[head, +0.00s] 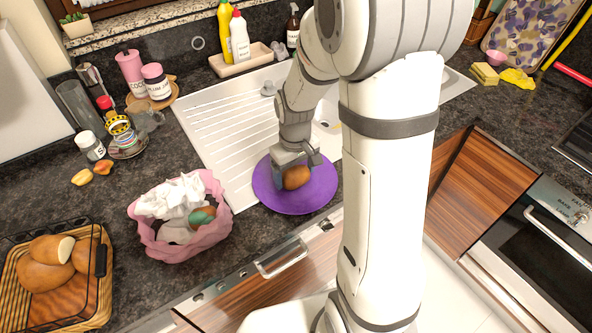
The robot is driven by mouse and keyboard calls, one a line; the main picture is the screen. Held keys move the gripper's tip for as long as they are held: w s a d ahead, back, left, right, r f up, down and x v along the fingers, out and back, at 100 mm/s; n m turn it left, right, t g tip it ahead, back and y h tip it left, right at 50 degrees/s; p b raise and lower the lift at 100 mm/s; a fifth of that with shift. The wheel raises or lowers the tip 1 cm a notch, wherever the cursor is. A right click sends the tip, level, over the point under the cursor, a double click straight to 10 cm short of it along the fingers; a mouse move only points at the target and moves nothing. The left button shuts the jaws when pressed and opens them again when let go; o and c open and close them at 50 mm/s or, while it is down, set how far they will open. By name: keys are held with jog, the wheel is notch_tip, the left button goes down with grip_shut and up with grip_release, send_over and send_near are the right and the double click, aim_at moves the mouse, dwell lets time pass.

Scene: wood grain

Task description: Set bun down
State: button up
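A small brown bun (296,178) is at the purple plate (275,201), near the plate's middle. The plate lies at the front of the white sink drainboard. My gripper (297,170) is directly above the plate, pointing down, with its fingers on either side of the bun. I cannot tell whether the fingers press on the bun or stand slightly apart from it. The bun appears to rest on the plate, but its underside is hidden.
A pink basket (160,243) with crumpled paper stands left of the plate. A wire-handled bread basket (103,290) is at the lower left. Jars, a glass and cups crowd the counter at left. Bottles (240,38) stand in a tray behind.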

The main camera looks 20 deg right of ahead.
aim_at(295, 170)
jog(key=o, duration=0.3)
notch_tip(295, 170, up, 12)
jog(key=s+r+m+t, duration=0.3)
jog(key=s+r, duration=0.1)
jog(key=s, duration=1)
jog(key=shift+s+d+m, duration=0.3)
jog(key=shift+s, duration=0.1)
